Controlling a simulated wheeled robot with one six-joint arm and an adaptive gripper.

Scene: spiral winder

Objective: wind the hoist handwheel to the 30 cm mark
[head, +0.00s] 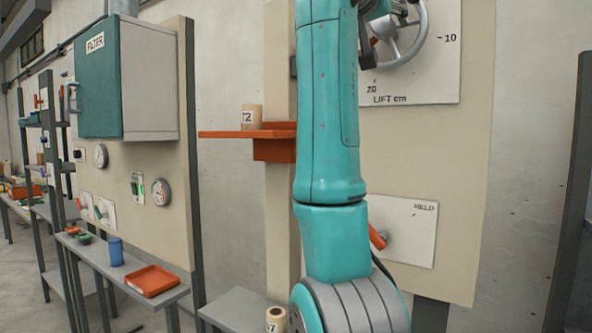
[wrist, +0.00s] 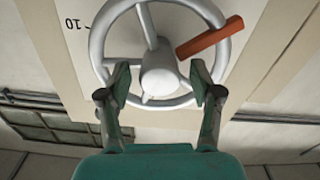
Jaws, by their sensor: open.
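The grey hoist handwheel (head: 404,38) is at the top of the head view on a white plate (head: 430,88) marked "LIFT cm", with "10" and "20" readable. My arm hides its left part there. In the wrist view the handwheel (wrist: 160,82) has spokes, a round hub and an orange handle (wrist: 210,38) at its upper right. My gripper (wrist: 160,82) is open, its two fingers on either side of the hub, near the lower rim. I cannot tell whether they touch the wheel. The 30 mark is not visible.
An orange lift platform (head: 232,134) carries a can marked "2". A "HELD" plate (head: 408,235) with an orange lever (head: 377,237) sits lower on the panel. A FILTER cabinet (head: 108,85) and a shelf with an orange tray (head: 152,281) stand at left.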

